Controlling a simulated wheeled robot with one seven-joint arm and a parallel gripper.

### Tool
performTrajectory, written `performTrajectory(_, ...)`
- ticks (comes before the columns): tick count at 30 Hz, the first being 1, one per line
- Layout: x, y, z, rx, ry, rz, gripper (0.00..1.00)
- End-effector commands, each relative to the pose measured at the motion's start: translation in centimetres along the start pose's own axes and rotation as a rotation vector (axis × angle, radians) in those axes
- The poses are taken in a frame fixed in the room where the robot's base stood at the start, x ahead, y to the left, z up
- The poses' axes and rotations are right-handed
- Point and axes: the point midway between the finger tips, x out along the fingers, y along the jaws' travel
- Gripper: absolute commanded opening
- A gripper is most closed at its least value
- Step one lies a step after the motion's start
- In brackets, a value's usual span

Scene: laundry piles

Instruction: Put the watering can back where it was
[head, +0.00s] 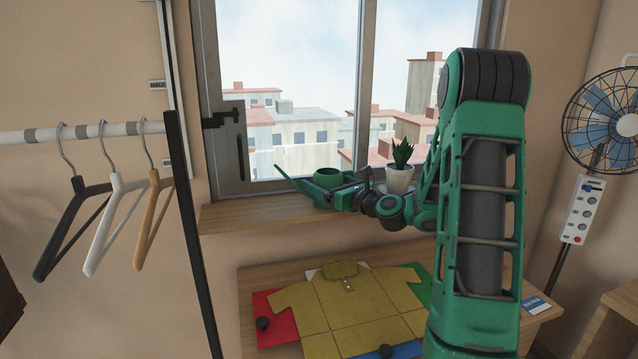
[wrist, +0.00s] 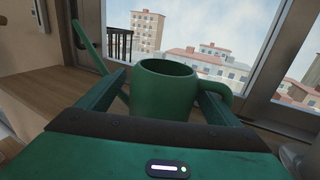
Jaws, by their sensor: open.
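The green watering can (head: 322,182) stands upright on the wooden windowsill (head: 240,216), in front of the window, with its long spout pointing up to the left. In the wrist view the can (wrist: 160,92) sits between the two fingers of my gripper (wrist: 165,90), its open top facing up and its handle by the right finger. My gripper (head: 330,195) is open around the can. Whether either finger touches it cannot be told. The can's base is hidden behind my gripper in the wrist view.
A potted plant (head: 399,177) stands on the sill right of the can, close to my wrist. A hanger rack (head: 90,131) is at left, a fan (head: 605,120) at right.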

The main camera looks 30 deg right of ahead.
Motion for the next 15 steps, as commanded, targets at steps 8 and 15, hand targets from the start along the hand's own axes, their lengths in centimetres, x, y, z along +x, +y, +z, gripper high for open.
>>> performTrajectory(8, -5.7, -0.1, -0.1, 0.002, 0.002, -0.004, 0.86)
performTrajectory(15, -8.6, -0.1, -0.1, 0.001, 0.001, -0.001, 0.86)
